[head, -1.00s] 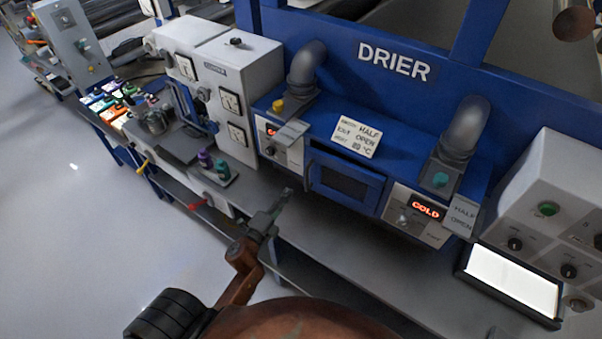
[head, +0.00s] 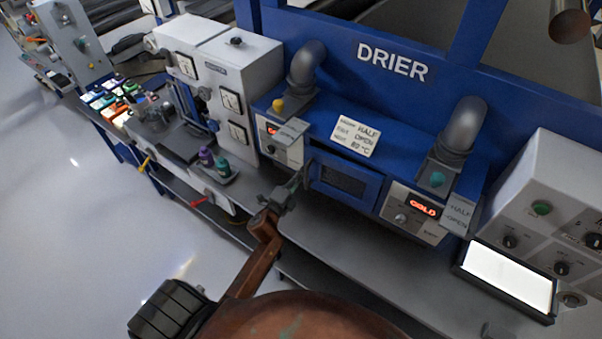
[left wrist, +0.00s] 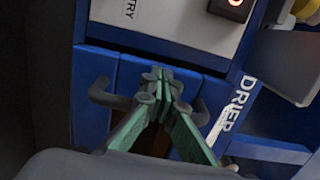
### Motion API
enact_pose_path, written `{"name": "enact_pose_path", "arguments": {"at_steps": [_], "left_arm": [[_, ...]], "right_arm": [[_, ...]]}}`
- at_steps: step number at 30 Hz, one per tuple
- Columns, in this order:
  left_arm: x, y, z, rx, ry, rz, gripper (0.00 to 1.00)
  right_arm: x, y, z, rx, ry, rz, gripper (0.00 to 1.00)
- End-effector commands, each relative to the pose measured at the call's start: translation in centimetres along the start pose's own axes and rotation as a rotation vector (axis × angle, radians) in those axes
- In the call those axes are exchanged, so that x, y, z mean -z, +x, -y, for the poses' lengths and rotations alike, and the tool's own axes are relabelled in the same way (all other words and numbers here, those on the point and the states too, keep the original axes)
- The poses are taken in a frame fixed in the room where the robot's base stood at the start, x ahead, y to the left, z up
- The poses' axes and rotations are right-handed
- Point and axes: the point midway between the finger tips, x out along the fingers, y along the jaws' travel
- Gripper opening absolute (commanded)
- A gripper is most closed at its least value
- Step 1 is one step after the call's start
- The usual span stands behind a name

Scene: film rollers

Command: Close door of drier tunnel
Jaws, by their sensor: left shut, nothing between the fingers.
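The drier tunnel (head: 393,62) is a blue machine marked DRIER. Its blue front panel with a dark window (head: 343,180), apparently the door, sits between two white control boxes; I cannot tell if it is fully shut. My left gripper (head: 297,180) is shut and empty at the left end of this front. In the left wrist view its green-grey fingertips (left wrist: 165,76) are together in front of blue panels (left wrist: 92,68), between a dark hooked handle (left wrist: 100,94) and another (left wrist: 201,112). Contact is unclear.
A grey bench (head: 350,240) runs along the drier front, mostly clear. Purple and green bottles (head: 212,160) stand left of my gripper. A white machine (head: 230,90) adjoins on the left. A bright screen (head: 508,278) and white control panel stand at right.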

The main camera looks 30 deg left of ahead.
Motion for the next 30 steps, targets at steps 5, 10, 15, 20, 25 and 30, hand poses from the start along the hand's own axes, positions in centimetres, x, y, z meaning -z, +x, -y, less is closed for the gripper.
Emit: {"name": "enact_pose_path", "arguments": {"at_steps": [5,10,15,20,25,30], "left_arm": [[0.0,0.9,0.0,0.002,0.005,-0.03,0.0],[-0.2,2.7,0.0,0.002,0.006,-0.091,0.0],[-0.3,3.4,0.0,0.0,0.001,-0.116,0.0],[-0.2,3.5,0.1,0.001,0.0,-0.117,0.0],[-0.2,3.5,0.2,0.003,0.0,-0.117,0.0],[-0.1,2.7,0.2,0.001,0.0,-0.121,0.0]], "right_arm": [[0.0,0.1,0.0,0.0,0.0,0.0,0.53],[0.0,0.3,0.0,0.0,0.0,0.0,0.53],[0.2,0.4,0.2,0.002,0.0,-0.002,0.53],[0.0,0.3,0.4,0.004,0.001,0.0,0.53],[0.0,0.3,0.4,0.004,0.001,0.0,0.53],[0.0,0.1,0.4,0.004,0.002,0.0,0.53]]}}
